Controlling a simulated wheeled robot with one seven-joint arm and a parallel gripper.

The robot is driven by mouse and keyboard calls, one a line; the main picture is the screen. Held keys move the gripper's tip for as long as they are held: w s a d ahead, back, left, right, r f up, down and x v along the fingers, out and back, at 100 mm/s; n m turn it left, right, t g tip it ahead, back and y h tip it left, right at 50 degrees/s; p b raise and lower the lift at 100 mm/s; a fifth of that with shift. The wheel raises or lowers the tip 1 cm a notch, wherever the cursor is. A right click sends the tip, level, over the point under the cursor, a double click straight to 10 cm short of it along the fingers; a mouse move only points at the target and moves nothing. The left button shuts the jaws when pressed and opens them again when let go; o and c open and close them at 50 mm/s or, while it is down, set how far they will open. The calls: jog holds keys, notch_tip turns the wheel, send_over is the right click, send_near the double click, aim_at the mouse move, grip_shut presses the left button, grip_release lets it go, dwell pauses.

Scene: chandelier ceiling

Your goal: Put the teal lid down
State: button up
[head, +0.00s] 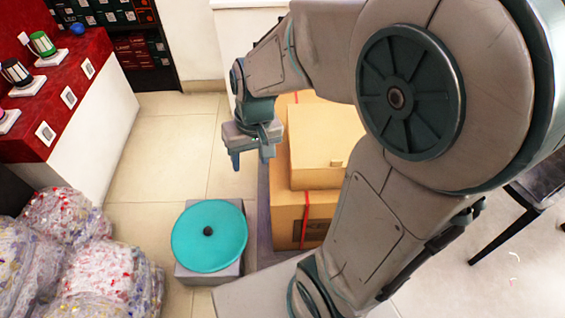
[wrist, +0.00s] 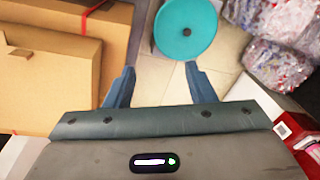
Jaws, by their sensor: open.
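The teal lid (head: 209,236) is a round disc with a small dark knob at its centre. It lies on top of a grey block (head: 208,275) on the floor, in the lower middle of the head view. It also shows at the top of the wrist view (wrist: 186,30). My gripper (head: 250,158) hangs above and behind the lid, apart from it. In the wrist view its two blue fingers (wrist: 158,88) are spread wide with nothing between them. The lid's top is unobstructed; the block under it is mostly covered.
Stacked cardboard boxes (head: 327,140) with red straps stand right of the lid. Clear plastic bales (head: 95,262) lie to the left. A red display counter (head: 52,90) holds small items at the far left. Tiled floor (head: 170,135) is free behind the lid.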

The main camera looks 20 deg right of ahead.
jog(key=s+d+r+h, duration=0.1)
jog(key=s+d+r, duration=0.2)
jog(key=s, duration=0.3)
jog(key=shift+s+d+t, duration=0.3)
jog(key=shift+s+d, duration=0.05)
jog(key=shift+d, duration=0.55)
notch_tip(320, 180, up, 31)
jog(key=t+p, duration=0.1)
jog(key=p, duration=2.6)
jog(key=shift+d+f+m+t+p, duration=0.15)
jog(key=shift+f+m+t+p, duration=0.05)
jog(key=shift+m+t+p, duration=0.1)
